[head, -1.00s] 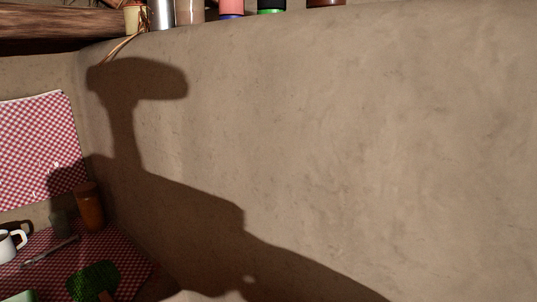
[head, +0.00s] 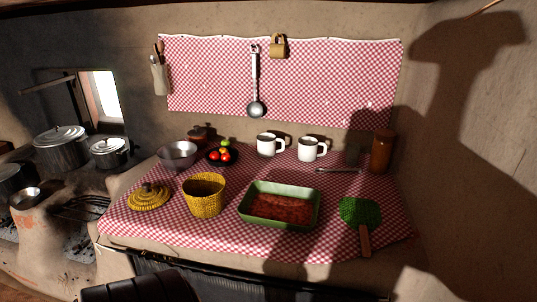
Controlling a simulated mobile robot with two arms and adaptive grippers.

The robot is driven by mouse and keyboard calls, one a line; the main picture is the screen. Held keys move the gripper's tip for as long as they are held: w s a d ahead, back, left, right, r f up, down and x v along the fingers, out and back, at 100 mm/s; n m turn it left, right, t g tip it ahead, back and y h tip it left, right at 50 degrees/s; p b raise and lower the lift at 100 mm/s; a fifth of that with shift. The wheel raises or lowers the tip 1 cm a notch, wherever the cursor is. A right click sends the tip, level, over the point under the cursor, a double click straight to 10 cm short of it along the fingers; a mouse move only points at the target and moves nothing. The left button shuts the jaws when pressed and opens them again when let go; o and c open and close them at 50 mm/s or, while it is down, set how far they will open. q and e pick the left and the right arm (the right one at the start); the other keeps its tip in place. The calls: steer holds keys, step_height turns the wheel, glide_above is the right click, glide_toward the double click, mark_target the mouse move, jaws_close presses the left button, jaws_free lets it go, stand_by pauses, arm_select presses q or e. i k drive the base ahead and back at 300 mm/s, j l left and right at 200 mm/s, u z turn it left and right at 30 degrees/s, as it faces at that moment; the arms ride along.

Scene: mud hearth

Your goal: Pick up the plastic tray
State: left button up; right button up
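A green rectangular tray (head: 272,223) sits on the red checked cloth, near the front middle of the counter, in the head view. A reddish-brown mass of food (head: 282,208) lies in it. The tray's rim is in plain view and nothing covers it. Neither of my grippers can be made out in the head view.
A yellow woven basket (head: 204,195) stands just left of the tray, with its lid (head: 150,197) further left. A green fan (head: 360,212) with a wooden handle lies to the right. White mugs (head: 308,150), a fruit bowl (head: 221,157) and a metal bowl (head: 177,155) stand behind.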

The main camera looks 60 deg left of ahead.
mark_target(288, 207)
steer(key=u, duration=1.6)
